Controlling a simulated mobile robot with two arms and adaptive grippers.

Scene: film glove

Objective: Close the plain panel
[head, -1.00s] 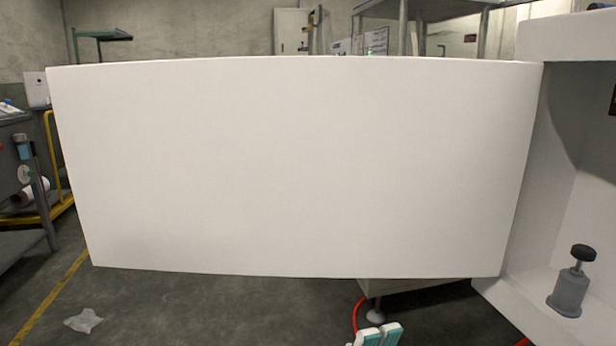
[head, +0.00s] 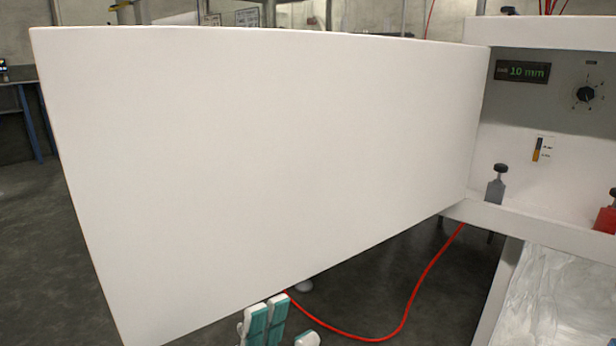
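The plain panel (head: 270,170) is a large blank white door that fills the middle of the head view. It stands swung open, joined along its right edge to a white cabinet (head: 560,30) and reaching out to the left, so the cabinet's inside shows. My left gripper (head: 268,322) shows only as white and teal finger pieces at the bottom edge, below the panel's lower edge. No contact with the panel can be made out, and nothing is seen between the fingers. The rest of this gripper is cut off. My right gripper cannot be made out.
Inside the cabinet are a display reading 10 mm (head: 522,71), a dial (head: 585,94), a grey plunger knob (head: 496,184) and a red part (head: 606,216). Clear film (head: 560,300) lies below. A red hose (head: 415,310) runs across the dark floor under the panel.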

